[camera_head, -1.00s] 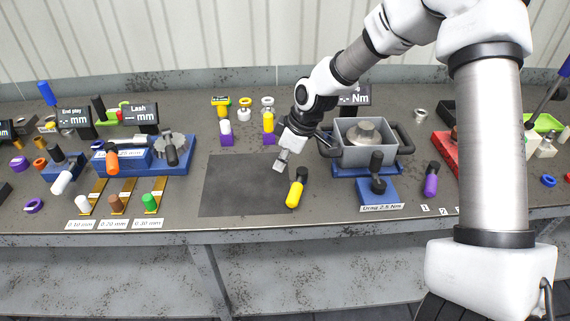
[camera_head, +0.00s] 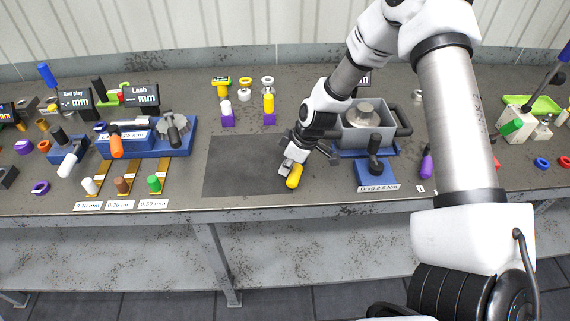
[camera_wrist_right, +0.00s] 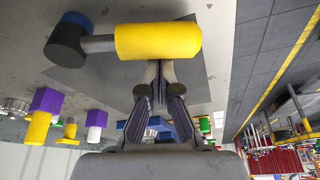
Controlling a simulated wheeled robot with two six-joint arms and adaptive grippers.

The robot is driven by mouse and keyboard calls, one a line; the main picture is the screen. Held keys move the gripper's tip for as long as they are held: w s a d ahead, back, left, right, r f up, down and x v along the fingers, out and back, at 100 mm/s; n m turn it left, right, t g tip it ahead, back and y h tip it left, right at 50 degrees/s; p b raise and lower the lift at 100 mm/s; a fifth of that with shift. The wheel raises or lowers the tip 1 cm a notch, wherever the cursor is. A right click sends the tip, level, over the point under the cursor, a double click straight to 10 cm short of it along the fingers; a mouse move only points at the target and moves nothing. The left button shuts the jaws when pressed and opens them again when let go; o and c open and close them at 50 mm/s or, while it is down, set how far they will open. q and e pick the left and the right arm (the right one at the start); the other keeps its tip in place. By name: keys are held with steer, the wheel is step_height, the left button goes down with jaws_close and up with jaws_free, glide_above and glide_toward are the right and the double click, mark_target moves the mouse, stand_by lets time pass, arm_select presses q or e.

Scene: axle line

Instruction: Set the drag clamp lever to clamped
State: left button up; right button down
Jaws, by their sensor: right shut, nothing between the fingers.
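My right gripper hides the pivot in the head view. My left gripper is not in view.
The drag fixture's grey housing (camera_head: 378,138) and blue base (camera_head: 375,175) with a black knob stand just right of my gripper. The dark mat (camera_head: 238,168) is bare. Purple holders with yellow and white pieces stand behind it. The Lash fixture (camera_head: 180,149) is farther left.

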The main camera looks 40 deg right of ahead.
mark_target(297, 175)
steer(key=shift+s+d, duration=0.15)
steer(key=shift+s, duration=0.15)
steer(key=shift+n, duration=0.3)
steer(key=shift+s+b, duration=0.15)
steer(key=shift+b, duration=0.3)
steer(key=shift+s+d+f+n+g+y+b, duration=0.1)
steer(key=shift+s+d+n+g+y+b, duration=0.4)
steer(key=shift+n+b, duration=0.6)
steer(key=shift+s+d+n+b, duration=0.45)
steer(key=shift+s+n, duration=0.1)
steer(key=shift+n, duration=0.35)
steer(key=d+n, duration=0.1)
steer(key=s+n+g+b, duration=0.1)
steer(key=n, duration=0.1)
steer(key=shift+s+d+y, duration=0.15)
steer(key=shift+d+y, duration=0.15)
steer(key=shift+d, duration=0.1)
steer(key=shift+s+d, duration=0.25)
steer(key=shift+d, duration=0.35)
steer(key=shift+r, duration=0.2)
